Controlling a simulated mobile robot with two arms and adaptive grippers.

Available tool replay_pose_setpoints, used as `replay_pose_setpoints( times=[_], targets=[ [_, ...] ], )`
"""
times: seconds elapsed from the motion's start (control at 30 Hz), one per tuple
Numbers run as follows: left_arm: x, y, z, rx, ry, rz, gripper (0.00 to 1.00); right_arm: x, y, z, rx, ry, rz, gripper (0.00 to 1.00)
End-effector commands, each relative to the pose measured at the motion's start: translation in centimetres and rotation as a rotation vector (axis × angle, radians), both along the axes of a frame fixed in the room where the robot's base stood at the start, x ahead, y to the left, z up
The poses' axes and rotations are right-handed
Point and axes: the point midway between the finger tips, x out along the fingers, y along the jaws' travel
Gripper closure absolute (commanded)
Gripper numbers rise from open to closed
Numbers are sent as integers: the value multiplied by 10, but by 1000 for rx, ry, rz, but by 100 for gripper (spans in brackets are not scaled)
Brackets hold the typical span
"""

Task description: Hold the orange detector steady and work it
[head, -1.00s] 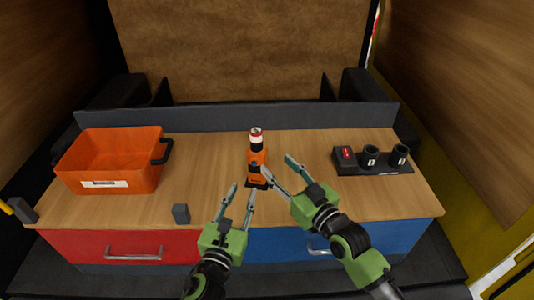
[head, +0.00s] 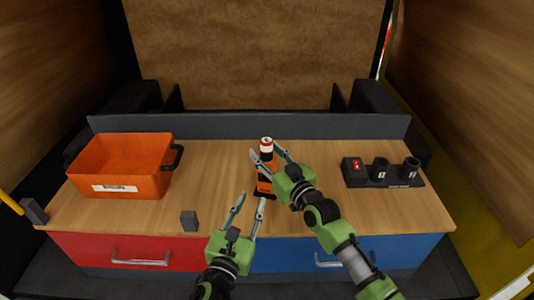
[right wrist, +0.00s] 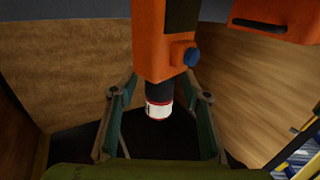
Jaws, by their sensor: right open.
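The orange detector (head: 264,182) stands upright near the middle of the bench, with a black neck and a red-and-white top. In the right wrist view the detector (right wrist: 165,40) shows a blue knob on its side, and its red-and-white end lies between the fingers. My right gripper (head: 268,154) is open, with one finger on each side of the detector's upper part; contact cannot be told. The right gripper also shows in the right wrist view (right wrist: 160,110). My left gripper (head: 250,206) is open and empty, in front of the detector near the bench's front edge.
An orange bin (head: 120,188) stands at the left of the bench. A small dark block (head: 189,221) sits near the front edge. A black holder (head: 383,180) with a red switch and two cups stands at the right. Bare wood lies between the bin and detector.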

Motion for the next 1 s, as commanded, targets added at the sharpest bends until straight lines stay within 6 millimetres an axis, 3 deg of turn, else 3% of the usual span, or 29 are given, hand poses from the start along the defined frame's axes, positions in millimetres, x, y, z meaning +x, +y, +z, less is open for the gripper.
replay_pose_setpoints(
  times=[0.07, 0.23, 0.27, 0.3, 0.33, 0.4, 0.77, 1.0],
  targets=[
    [0, 0, 0, 0, 0, 0, 72, 0, 0, 0, 0, 0, 0, 57],
    [0, 0, 0, 0, 0, 0, 72, 0, 0, 0, 0, 0, 0, 98],
    [0, 0, 0, 0, 0, 0, 72, 0, 0, 0, 0, 0, 0, 100],
    [0, 0, 0, 0, 0, 0, 72, 0, 0, 0, 0, 0, 0, 100],
    [0, 0, 0, 0, 0, 0, 72, 0, 0, 0, 0, 0, 0, 75],
    [0, 0, 0, 0, 0, 0, 72, 0, 0, 0, 0, 0, 0, 58],
    [0, 0, 0, 0, 0, 0, 72, -1, -1, 0, 0, 1, 0, 58],
    [0, 0, 0, 0, 0, 0, 72, -24, -14, -2, 0, 1, -1, 58]
  ],
)
